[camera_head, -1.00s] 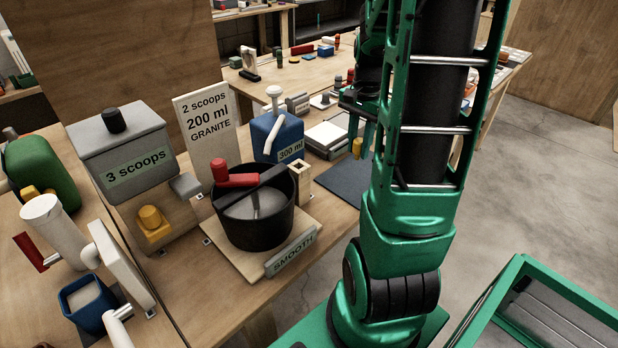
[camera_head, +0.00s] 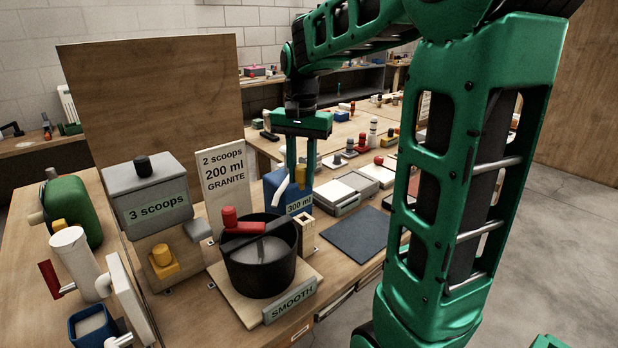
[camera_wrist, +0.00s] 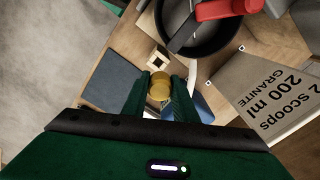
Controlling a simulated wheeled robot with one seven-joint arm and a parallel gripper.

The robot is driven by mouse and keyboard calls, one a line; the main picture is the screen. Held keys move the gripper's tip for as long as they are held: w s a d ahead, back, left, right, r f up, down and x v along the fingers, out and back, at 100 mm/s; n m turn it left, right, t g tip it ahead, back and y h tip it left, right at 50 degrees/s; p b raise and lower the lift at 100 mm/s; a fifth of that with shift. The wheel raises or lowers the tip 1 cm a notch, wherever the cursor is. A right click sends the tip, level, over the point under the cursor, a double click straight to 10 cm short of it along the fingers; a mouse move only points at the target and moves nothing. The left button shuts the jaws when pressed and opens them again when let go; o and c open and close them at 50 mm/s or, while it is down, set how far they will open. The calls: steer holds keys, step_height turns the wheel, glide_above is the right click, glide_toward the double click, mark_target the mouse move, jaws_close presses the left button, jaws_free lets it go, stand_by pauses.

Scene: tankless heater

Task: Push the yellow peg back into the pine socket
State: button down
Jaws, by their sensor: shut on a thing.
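My gripper (camera_head: 300,181) points down and is shut on the yellow peg (camera_head: 300,175), with one green finger on each side. In the wrist view the peg (camera_wrist: 160,86) sits upright-looking between the fingertips (camera_wrist: 160,92). The pine socket (camera_head: 306,229) is a small pale block with a dark square opening, right of the black pot. It also shows in the wrist view (camera_wrist: 158,59), just beyond the peg. The peg is above the socket in the head view and apart from it. The peg's lower end is hidden in the wrist view.
A black pot (camera_head: 261,273) with a red-handled bar stands left of the socket. A blue 300 ml container (camera_head: 276,186) is close behind the gripper. A dark mat (camera_head: 356,236) lies to the right. The granite sign (camera_head: 224,184) stands behind the pot.

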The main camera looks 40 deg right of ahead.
mark_target(303, 189)
steer(key=shift+d, duration=0.15)
steer(key=shift+f, duration=2.5)
steer(key=shift+s+f, duration=0.1)
steer(key=shift+f, duration=0.15)
steer(key=shift+f, duration=1.35)
steer(key=shift+f, duration=1.1)
stand_by(0.7)
steer(key=c, duration=1.4)
jaws_free()
